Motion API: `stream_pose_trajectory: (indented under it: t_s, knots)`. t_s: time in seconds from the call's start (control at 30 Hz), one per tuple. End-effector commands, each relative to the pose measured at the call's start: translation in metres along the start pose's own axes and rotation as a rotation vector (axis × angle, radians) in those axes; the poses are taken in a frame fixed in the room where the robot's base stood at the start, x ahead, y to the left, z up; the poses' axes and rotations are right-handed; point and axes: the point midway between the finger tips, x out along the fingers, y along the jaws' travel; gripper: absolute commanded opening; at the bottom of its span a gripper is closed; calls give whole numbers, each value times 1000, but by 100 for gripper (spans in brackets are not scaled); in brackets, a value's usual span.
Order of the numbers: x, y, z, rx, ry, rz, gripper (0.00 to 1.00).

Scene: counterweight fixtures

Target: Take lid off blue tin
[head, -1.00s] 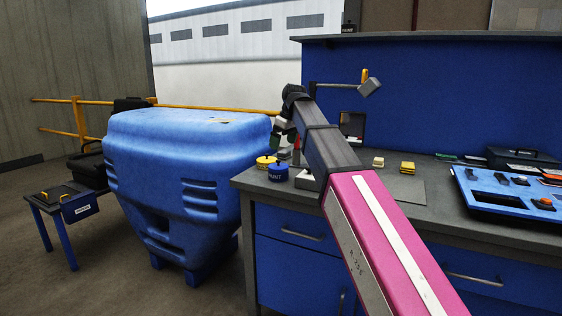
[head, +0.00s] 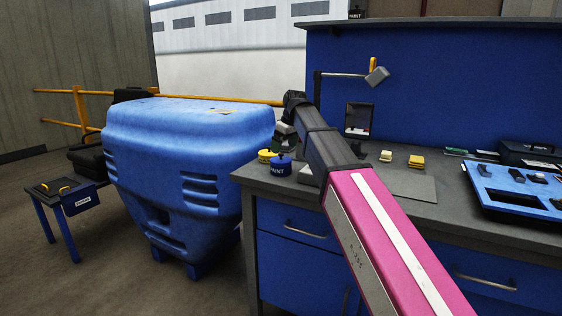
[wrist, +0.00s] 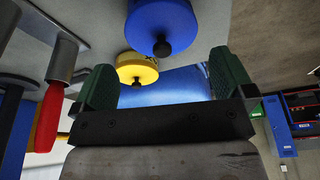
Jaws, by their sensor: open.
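The blue tin (head: 280,170), marked "PAINT", stands on the left end of the workbench. Its lid has a black knob (head: 281,156) on top. In the wrist view the round blue lid (wrist: 178,18) and its knob (wrist: 162,47) show at the top middle. My gripper (wrist: 163,62) is open, its green fingers wide apart with nothing between them. The lid lies beyond the fingertips, roughly in line with the gap. In the head view my gripper (head: 285,137) hangs just above the tin, partly hidden by my wrist.
A yellow tin (head: 265,156) stands close behind the blue one; it also shows in the wrist view (wrist: 137,70). A large blue container (head: 180,150) stands left of the bench. A red-handled tool (wrist: 48,115) is at the left in the wrist view. An organiser tray (head: 520,210) lies at right.

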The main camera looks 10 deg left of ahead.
Motion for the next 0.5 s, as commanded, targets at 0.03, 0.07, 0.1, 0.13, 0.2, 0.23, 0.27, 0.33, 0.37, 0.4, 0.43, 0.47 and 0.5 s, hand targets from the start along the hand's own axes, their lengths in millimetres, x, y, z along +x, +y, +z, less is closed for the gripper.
stream_pose_trajectory:
  t_s: [0.03,0.07,0.1,0.13,0.2,0.23,0.27,0.33,0.37,0.4,0.43,0.47,0.5]
  knots:
    - [5,-1,0,0,-1,0,100]
    - [9,-1,1,0,-1,-1,100]
    - [14,-1,1,0,-1,-1,100]
    - [18,-2,1,0,-2,-1,100]
    - [28,-2,1,0,-2,-1,100]
    - [32,-2,1,0,-2,-1,100]
    - [36,-2,1,0,-1,-1,100]
    - [43,-2,1,0,-1,-1,100]
    - [45,-2,1,0,-1,-1,100]
    - [46,-2,0,0,-1,0,100]
    - [46,-2,0,0,-1,0,100]
    - [47,-2,0,0,0,0,100]
    - [46,-2,0,0,0,0,100]
